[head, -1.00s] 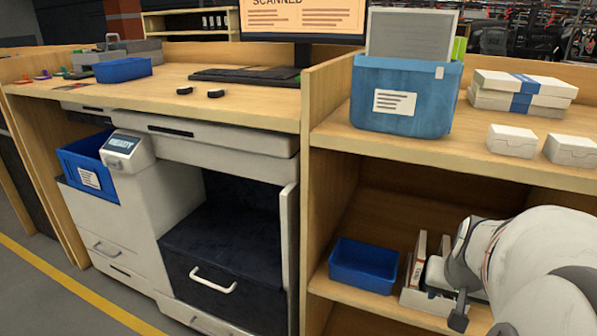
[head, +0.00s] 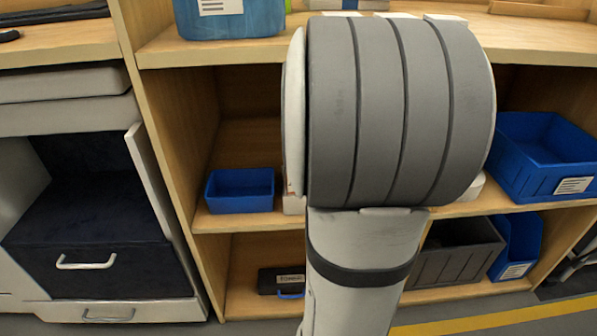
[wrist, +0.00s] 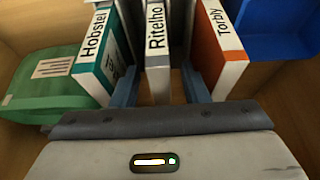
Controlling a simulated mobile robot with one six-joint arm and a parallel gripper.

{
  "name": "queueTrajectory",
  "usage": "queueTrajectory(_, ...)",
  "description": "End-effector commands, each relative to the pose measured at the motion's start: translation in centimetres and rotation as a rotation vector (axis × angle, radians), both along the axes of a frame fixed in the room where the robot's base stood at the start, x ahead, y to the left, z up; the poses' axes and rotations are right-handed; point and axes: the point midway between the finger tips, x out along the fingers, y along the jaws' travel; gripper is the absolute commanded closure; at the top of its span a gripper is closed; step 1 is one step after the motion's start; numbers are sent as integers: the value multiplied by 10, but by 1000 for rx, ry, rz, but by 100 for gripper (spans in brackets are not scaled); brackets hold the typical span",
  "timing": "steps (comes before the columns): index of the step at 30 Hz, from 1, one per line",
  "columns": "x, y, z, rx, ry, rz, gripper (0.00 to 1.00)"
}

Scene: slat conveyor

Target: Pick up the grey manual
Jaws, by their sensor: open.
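In the wrist view, the manual marked Ritelho (wrist: 158,52), with greyish sides, stands upright between two others. It appears to be the grey manual.
The fingers sit in narrow gaps beside the neighbouring manuals. In the head view, a small blue bin (head: 240,191) and a larger one (head: 545,158) share the shelf.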

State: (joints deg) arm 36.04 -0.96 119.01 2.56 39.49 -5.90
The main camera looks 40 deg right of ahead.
Motion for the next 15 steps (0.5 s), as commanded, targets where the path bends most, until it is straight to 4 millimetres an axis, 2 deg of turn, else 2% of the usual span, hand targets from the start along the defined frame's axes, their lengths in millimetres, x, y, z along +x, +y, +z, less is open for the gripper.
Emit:
queueTrajectory(7, 0, 0, 0, 0, 1, 1, 59)
queueTrajectory(15, 0, 1, -1, 1, 1, 1, 81)
